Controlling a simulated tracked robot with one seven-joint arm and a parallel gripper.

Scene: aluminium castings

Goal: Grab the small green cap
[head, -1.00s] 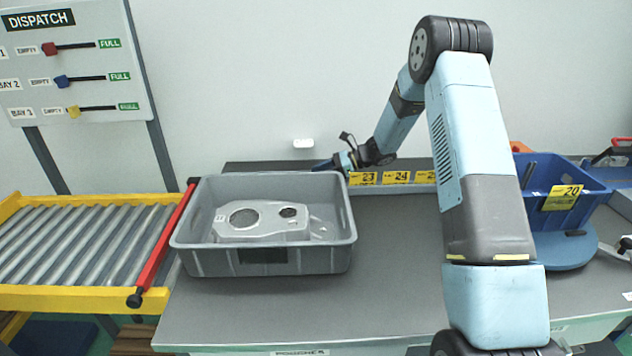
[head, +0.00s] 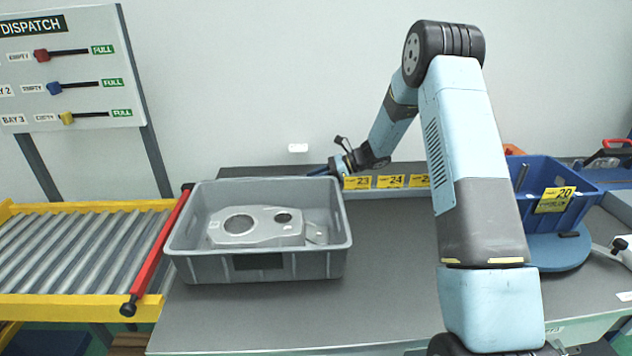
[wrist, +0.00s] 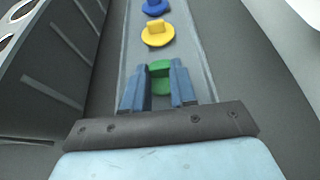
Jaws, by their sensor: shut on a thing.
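The small green cap (wrist: 160,72) shows in the wrist view, between the two blue fingers of my gripper (wrist: 160,88). My gripper is shut on it. The cap lies in line with a yellow cap (wrist: 157,33) and a blue cap (wrist: 155,7) along a grey strip or channel (wrist: 190,45). Whether the green cap touches the strip cannot be told. In the head view my gripper (head: 332,169) is behind the grey crate's right back corner, and the green cap is hidden there.
The grey crate (head: 258,268) holds a metal casting (head: 262,229) and stands left of my gripper. Yellow number labels (head: 390,182) line the back of the bench (head: 385,265). A blue bin (head: 590,182) stands at right. A roller conveyor (head: 75,250) is at left. The bench middle is clear.

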